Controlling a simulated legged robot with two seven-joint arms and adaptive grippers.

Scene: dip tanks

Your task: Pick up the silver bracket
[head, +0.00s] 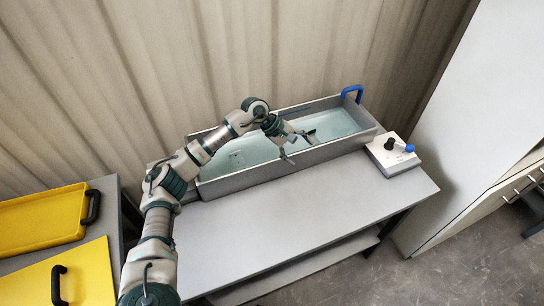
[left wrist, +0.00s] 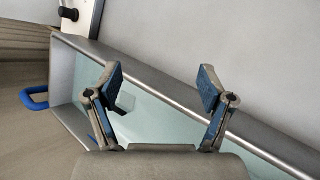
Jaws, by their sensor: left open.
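A grey tank (head: 236,181) holds pale blue-green liquid, and it also fills much of the left wrist view (left wrist: 75,70). My left gripper (head: 298,147) is open over the tank, and its two spread fingers show in the left wrist view (left wrist: 160,83). A small dark piece (head: 311,132) shows in the tank just beyond one fingertip. In the left wrist view a dark piece (left wrist: 125,103) shows beside the left finger, partly hidden by it. I cannot tell whether this is the silver bracket. My right gripper is in neither view.
The tank has a blue handle (head: 351,92) at its far end. A control box (head: 392,155) with a black and a blue knob stands right of it on the grey table (head: 290,225), whose front is clear. Yellow trays (head: 40,222) lie at left. A corrugated wall (head: 150,75) stands behind.

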